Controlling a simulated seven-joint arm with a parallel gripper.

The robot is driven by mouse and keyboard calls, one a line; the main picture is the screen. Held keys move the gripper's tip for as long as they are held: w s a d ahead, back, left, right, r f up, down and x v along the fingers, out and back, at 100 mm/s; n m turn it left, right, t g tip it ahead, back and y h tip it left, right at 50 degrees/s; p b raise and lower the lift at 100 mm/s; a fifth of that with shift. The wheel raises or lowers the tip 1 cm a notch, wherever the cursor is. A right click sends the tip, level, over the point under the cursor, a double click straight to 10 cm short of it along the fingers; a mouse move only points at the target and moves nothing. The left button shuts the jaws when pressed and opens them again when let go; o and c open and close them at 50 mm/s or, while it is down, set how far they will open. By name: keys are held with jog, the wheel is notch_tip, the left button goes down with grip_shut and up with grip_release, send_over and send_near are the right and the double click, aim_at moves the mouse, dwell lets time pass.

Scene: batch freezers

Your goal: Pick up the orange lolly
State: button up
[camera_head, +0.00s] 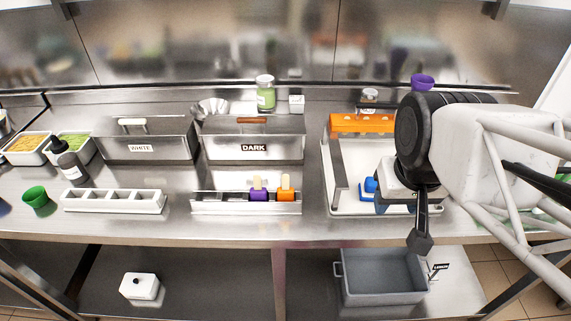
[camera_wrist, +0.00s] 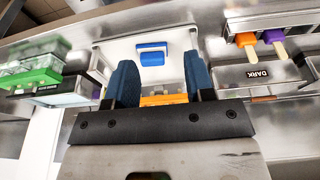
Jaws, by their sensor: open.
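The orange lolly (camera_head: 286,195) stands in the metal rack (camera_head: 220,207) with its pale stick up, at the right of a purple lolly (camera_head: 259,195). In the wrist view the orange lolly (camera_wrist: 240,25) is at the upper right, beside the purple lolly (camera_wrist: 272,36). My gripper (camera_wrist: 160,78) is open, with two dark blue fingers and nothing held between them. In the head view my gripper (camera_head: 420,238) is to the right of the rack, apart from the lollies, and partly hidden by my arm.
A white tray (camera_head: 336,180) with a blue item (camera_head: 371,185) lies right of the rack. An orange container (camera_head: 362,123) stands behind. The DARK bin (camera_head: 254,148) and WHITE bin (camera_head: 141,148) are behind and left. A white compartment holder (camera_head: 112,205) is at left.

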aim_at(286, 176)
jog(key=w+a+f+n+t+h, duration=0.25)
jog(key=w+n, duration=0.25)
jog(key=n, duration=0.5)
jog(key=w+a+f+n+t+h, duration=0.2)
jog(key=w+f+n+t+h, duration=0.15)
jog(key=n, duration=0.75)
jog(key=a+n+t+y, duration=0.1)
jog(key=a+n+y, duration=0.1)
jog(key=a+n, duration=0.2)
jog(key=w+a+f+n+t+y, duration=0.1)
jog(key=a+n+t+y, duration=0.1)
jog(key=a+n, duration=0.3)
jog(key=w+a+f+n+t+y, duration=0.1)
jog(key=a+n+t+y, duration=0.1)
jog(key=a+n, duration=0.3)
jog(key=shift+w+f+n, duration=0.15)
jog(key=shift+f+n, duration=0.1)
jog(key=shift+n, duration=0.35)
jog(key=shift+w+d, duration=0.1)
jog(key=shift+x, duration=1.25)
